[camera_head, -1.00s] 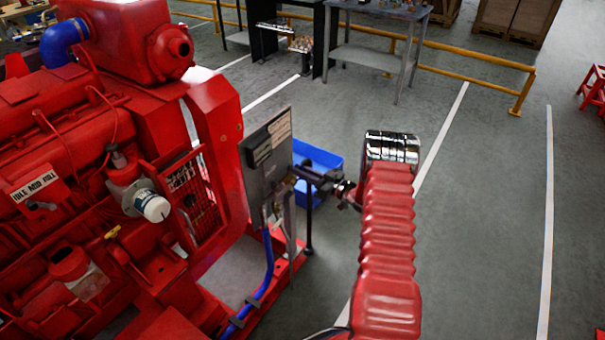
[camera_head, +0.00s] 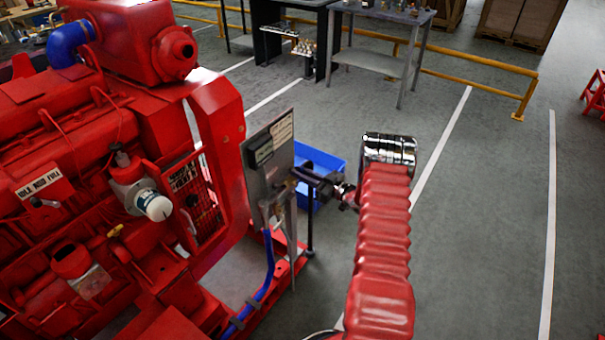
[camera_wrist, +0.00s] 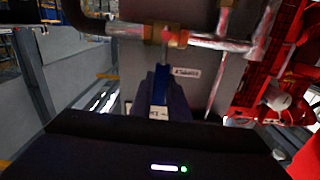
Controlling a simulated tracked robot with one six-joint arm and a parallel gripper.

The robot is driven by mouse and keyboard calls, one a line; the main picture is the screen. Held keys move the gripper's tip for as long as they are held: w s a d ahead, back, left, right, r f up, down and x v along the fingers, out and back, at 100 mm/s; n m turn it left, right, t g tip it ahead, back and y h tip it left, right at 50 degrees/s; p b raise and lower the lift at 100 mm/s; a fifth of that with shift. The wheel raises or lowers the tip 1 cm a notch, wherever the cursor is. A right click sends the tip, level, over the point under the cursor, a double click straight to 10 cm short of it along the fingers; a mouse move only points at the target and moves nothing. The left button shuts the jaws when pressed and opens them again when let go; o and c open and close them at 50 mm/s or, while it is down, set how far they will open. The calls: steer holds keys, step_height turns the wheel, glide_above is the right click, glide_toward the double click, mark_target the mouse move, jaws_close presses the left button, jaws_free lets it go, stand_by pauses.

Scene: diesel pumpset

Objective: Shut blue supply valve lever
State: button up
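The blue supply valve lever (camera_wrist: 159,84) shows in the wrist view, below a brass valve body (camera_wrist: 166,35) on a pipe. It hangs down between the dark fingers of my gripper (camera_wrist: 161,95). The fingers lie close on both sides of it with no clear gap, so the gripper looks shut on the lever. In the head view my gripper (camera_head: 308,180) reaches in from the right to the front of the grey panel (camera_head: 264,180). The lever cannot be made out in that view.
The red diesel engine (camera_head: 75,160) stands left of the panel. A blue hose (camera_head: 265,275) runs below it. A blue bin (camera_head: 328,163) lies on the floor behind my gripper. A grey table (camera_head: 375,60) and yellow rail (camera_head: 470,82) stand further back.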

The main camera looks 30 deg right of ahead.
steer(key=shift+o, duration=1.3)
steer(key=shift+w+r, duration=0.1)
steer(key=shift+w, duration=0.05)
steer(key=v, duration=1.4)
steer(key=shift+a, duration=0.1)
